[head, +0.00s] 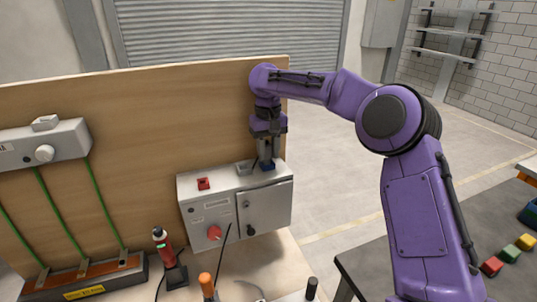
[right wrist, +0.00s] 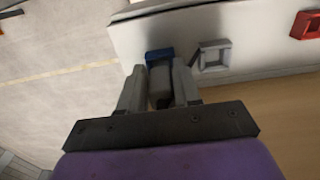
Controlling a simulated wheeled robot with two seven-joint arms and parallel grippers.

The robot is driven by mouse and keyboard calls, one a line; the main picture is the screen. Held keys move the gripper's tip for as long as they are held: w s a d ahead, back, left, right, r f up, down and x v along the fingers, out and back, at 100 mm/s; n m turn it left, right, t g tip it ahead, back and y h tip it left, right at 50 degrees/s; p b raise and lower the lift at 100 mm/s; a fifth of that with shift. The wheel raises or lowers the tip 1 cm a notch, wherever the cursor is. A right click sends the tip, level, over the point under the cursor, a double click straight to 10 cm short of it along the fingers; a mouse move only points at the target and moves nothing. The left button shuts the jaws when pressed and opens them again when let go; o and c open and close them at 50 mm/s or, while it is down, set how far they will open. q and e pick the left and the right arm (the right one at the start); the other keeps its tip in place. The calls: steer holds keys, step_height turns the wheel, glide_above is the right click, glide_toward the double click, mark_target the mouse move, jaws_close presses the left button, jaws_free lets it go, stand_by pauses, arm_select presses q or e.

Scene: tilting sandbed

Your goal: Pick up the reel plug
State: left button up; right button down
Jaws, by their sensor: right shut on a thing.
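My right gripper (head: 266,163) is over the back right of the top of a grey control box (head: 210,215), pointing down. In the right wrist view its two fingers (right wrist: 159,88) are shut on a small grey piece, which I take to be the reel plug (right wrist: 160,86). A blue part (right wrist: 158,54) is just beyond the fingertips at the box top. It also shows under the gripper in the head view (head: 267,167). I cannot tell whether the plug is in the blue part or just above it. My left gripper is not in view.
A grey square socket (right wrist: 213,56) is close beside the gripper, with a red socket (head: 204,184) further left. A wooden panel (head: 150,120) stands directly behind. A red-and-black tool (head: 164,248) stands on the bench to the left.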

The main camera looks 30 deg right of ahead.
steer(key=w+a+r, duration=0.3)
steer(key=a+r, duration=0.8)
steer(key=a, duration=0.2)
steer(key=shift+w+a+r, duration=0.2)
steer(key=shift+w+r, duration=0.1)
